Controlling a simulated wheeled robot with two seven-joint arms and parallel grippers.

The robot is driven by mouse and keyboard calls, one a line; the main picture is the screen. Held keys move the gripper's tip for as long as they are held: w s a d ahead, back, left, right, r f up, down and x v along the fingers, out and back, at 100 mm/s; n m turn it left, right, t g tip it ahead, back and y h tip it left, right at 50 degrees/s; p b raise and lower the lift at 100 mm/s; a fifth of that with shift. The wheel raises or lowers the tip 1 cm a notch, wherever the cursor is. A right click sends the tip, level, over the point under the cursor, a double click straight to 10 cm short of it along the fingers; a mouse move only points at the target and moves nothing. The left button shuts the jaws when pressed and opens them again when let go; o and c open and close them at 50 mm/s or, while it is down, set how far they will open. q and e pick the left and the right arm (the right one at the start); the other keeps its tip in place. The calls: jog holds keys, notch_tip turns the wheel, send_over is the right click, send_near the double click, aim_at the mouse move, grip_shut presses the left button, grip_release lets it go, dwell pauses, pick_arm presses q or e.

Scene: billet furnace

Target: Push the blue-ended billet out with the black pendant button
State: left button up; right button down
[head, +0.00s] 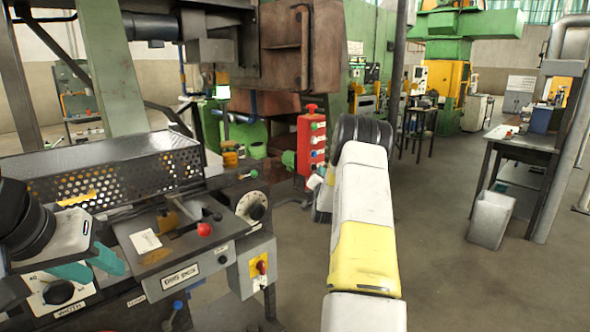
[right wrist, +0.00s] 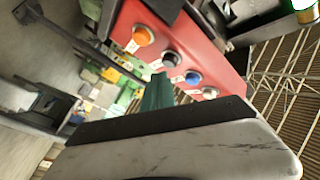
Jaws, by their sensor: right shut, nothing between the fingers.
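In the right wrist view, the pendant (right wrist: 135,15) shows an orange button, the black button (right wrist: 171,58), a blue button and a white button in a row. My right gripper (right wrist: 157,92) is shut and empty; its teal tip is close to the black button, but I cannot tell whether they touch. My left gripper (head: 98,268) is open and empty over the machine front at left. I cannot make out a blue-ended billet.
A perforated metal guard (head: 120,170) and a control panel with a red knob (head: 204,229) stand at left. A dark table (head: 510,150) and a light bin (head: 491,219) stand at right. The floor between is clear.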

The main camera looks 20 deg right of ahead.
jog(key=shift+w+a, duration=0.15)
jog(key=shift+w, duration=0.15)
jog(key=shift+w+a, duration=0.2)
jog(key=shift+w, duration=0.25)
dwell(0.7)
dwell(0.3)
jog(key=shift+s+d, duration=0.35)
jog(key=shift+s, duration=0.5)
jog(key=s, duration=0.1)
jog(key=s+d, duration=0.1)
jog(key=s, duration=0.1)
jog(key=s+d, duration=0.1)
jog(key=shift+s, duration=0.35)
dwell(2.4)
